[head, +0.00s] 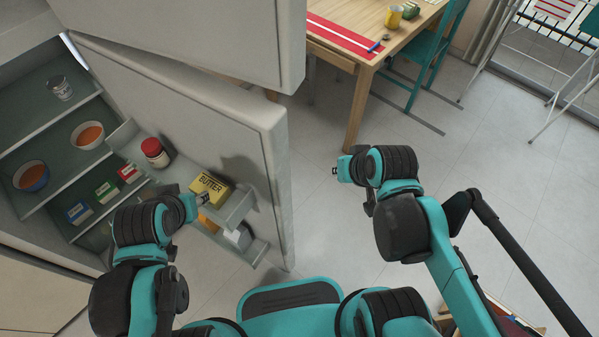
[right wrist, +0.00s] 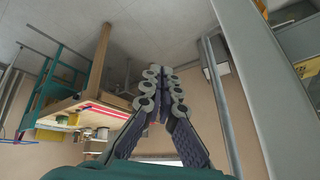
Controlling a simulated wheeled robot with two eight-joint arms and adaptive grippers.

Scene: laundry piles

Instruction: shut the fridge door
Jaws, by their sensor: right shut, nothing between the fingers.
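The fridge door (head: 215,120) stands wide open, its shelved inner side facing me and the left. Its outer edge also shows at the right of the right wrist view (right wrist: 262,90). The fridge interior (head: 25,110) is exposed at the left. The door shelves hold a yellow butter box (head: 210,190) and a red-lidded jar (head: 155,152). My left gripper (head: 203,198) is in front of the door shelf by the butter box; its finger state is unclear. My right gripper (head: 338,172) is to the right of the door, apart from it; in the right wrist view its fingers (right wrist: 160,75) are together and empty.
Another pale door panel (head: 190,30) juts out above the fridge door. Bowls (head: 88,135), a can (head: 60,88) and small cartons sit inside the fridge. A wooden table (head: 370,35) and teal chair (head: 435,50) stand behind.

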